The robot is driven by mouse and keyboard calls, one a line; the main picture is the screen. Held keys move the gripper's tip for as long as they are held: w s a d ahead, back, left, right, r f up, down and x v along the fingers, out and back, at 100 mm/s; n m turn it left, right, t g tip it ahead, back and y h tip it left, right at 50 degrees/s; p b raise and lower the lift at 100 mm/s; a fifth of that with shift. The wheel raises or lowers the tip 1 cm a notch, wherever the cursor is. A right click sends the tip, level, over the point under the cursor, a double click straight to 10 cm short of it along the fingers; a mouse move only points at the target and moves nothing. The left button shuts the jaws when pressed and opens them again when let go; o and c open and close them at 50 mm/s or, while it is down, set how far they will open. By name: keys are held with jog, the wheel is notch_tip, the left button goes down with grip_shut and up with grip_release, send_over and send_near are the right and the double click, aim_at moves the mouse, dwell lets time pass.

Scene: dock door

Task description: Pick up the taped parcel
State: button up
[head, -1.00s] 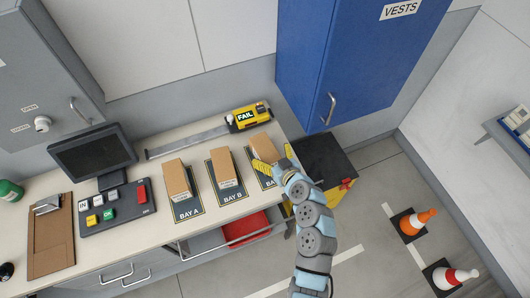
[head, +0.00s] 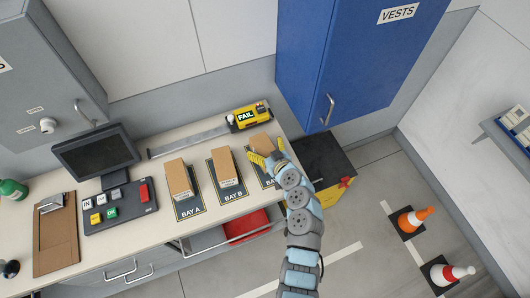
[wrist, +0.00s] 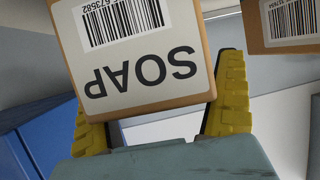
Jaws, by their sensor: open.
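Three brown box parcels stand in a row on the bench, in the bays. The parcel at Bay A (head: 178,176) and the parcel at Bay B (head: 223,164) stand clear of my gripper. The right-hand parcel (head: 260,142) is partly hidden by my gripper (head: 268,162). In the wrist view, a parcel labelled SOAP (wrist: 140,75) is close up, with my open yellow fingers (wrist: 165,115) low at its two sides. I cannot tell whether they touch it. Another labelled parcel (wrist: 285,32) is at the upper right. I cannot make out which parcel is taped.
A yellow device reading FAIL (head: 246,117) lies behind the parcels. A monitor (head: 95,152) and button panel (head: 117,210) stand left. The blue VESTS cabinet (head: 350,60) hangs at the right, above a black-topped yellow bin (head: 322,165). A drawer with red contents (head: 246,226) is open below.

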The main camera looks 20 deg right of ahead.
jog(key=c, duration=1.3)
jog(key=shift+o, duration=0.2)
jog(key=shift+r, duration=0.1)
